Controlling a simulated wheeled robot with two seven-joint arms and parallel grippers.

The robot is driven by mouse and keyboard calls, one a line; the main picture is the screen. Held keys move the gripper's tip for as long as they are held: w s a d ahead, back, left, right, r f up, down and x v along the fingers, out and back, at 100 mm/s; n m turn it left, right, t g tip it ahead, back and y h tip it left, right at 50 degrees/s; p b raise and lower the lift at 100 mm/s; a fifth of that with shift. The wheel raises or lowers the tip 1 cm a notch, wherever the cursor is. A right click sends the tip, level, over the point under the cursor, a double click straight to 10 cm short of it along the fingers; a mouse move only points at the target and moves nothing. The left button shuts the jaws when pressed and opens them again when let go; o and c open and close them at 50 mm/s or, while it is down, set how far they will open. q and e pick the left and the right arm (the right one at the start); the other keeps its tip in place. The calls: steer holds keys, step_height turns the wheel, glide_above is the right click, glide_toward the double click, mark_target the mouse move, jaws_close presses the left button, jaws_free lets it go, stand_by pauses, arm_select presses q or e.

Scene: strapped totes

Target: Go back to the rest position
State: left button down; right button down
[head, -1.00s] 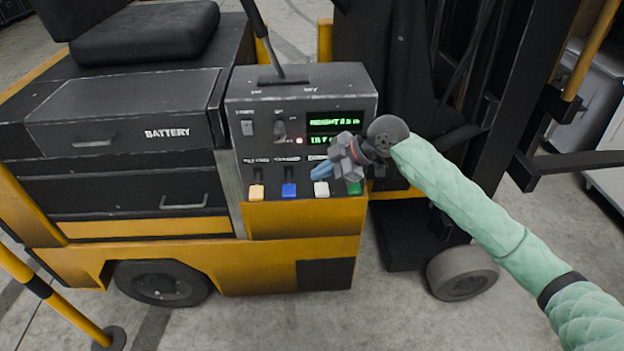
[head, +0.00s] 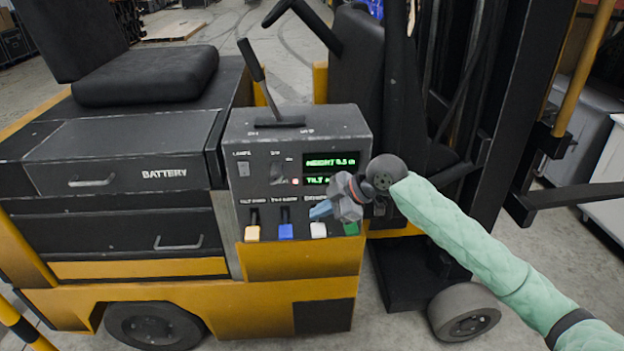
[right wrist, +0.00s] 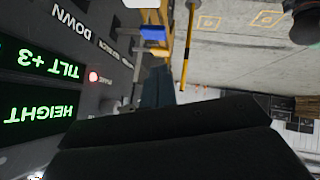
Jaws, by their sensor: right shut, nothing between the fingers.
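My right gripper (head: 320,211) is shut and empty, with bluish fingertips pointing left and down in the head view. It appears in front of the lower right of the grey control panel (head: 243,200), just above the white lever (head: 318,230) and left of the green lever (head: 351,229). I cannot tell whether it touches the panel. The blue lever (head: 286,231) and yellow lever (head: 252,233) are to its left. The right wrist view shows the panel's display (right wrist: 40,112) upside down, reading HEIGHT and TILT +3. My left gripper is not in view.
A yellow and black forklift body (head: 180,305) with a seat (head: 145,75) fills the left and middle. The dark mast (head: 490,110) stands behind my right arm. A yellow-black post (head: 22,325) is at lower left. Bare floor (head: 560,230) lies to the right.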

steer(key=shift+f, duration=0.15)
steer(key=s+f+m+h, duration=0.1)
steer(key=s+f+m, duration=0.25)
steer(key=f, duration=0.55)
steer(key=s+f+m+t+h, duration=0.1)
steer(key=s+f+m, duration=0.25)
steer(key=f, duration=0.55)
steer(key=s+f+m+h, duration=0.1)
steer(key=s+f+m, duration=0.1)
steer(key=s+f, duration=0.5)
steer(key=s+d+f+m+g+h, duration=0.1)
steer(key=s+d+f+m, duration=0.3)
steer(key=s+f, duration=0.6)
steer(key=s+d+f+m+g+h, duration=0.1)
steer(key=s+d+f+m+h, duration=0.3)
steer(key=s+f, duration=0.5)
steer(key=s, duration=0.3)
steer(key=shift+s+f+g, duration=0.3)
steer(key=shift+f, duration=0.05)
